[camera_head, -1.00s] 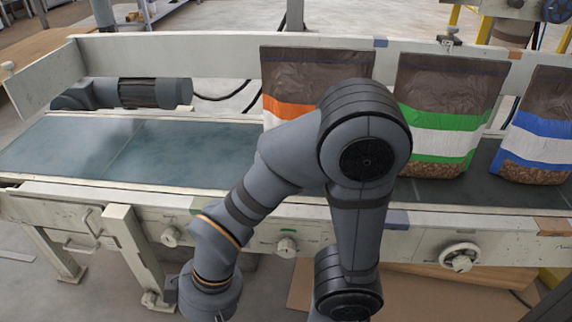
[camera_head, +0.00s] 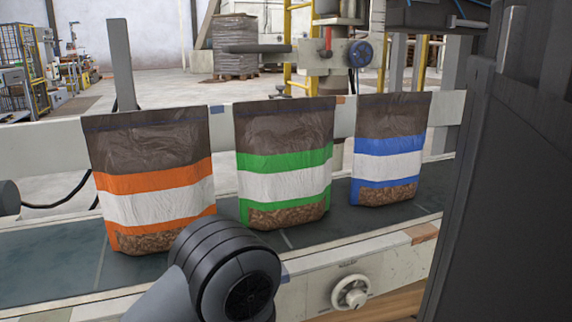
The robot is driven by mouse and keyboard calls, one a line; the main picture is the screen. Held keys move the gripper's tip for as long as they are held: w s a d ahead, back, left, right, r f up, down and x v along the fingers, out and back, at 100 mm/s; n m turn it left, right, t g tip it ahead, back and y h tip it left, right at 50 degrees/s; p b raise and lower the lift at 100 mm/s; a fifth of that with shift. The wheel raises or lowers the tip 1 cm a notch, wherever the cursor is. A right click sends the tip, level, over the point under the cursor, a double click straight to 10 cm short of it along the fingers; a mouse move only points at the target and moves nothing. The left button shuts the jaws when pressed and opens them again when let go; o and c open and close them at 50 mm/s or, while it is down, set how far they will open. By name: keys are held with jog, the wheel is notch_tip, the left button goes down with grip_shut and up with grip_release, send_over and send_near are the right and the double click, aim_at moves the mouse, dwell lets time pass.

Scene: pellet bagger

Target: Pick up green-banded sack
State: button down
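The green-banded sack (camera_head: 286,165) stands upright in the middle of the conveyor belt. It has a dark top, two green bands around a white panel and a clear window with brown pellets at the bottom. My gripper is outside the view.
An orange-banded sack (camera_head: 150,180) stands to the left and a blue-banded sack (camera_head: 388,150) to the right, with small gaps between. The belt (camera_head: 50,262) has a pale side rail with a handwheel (camera_head: 350,292). A dark machine column (camera_head: 470,180) blocks the right side.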

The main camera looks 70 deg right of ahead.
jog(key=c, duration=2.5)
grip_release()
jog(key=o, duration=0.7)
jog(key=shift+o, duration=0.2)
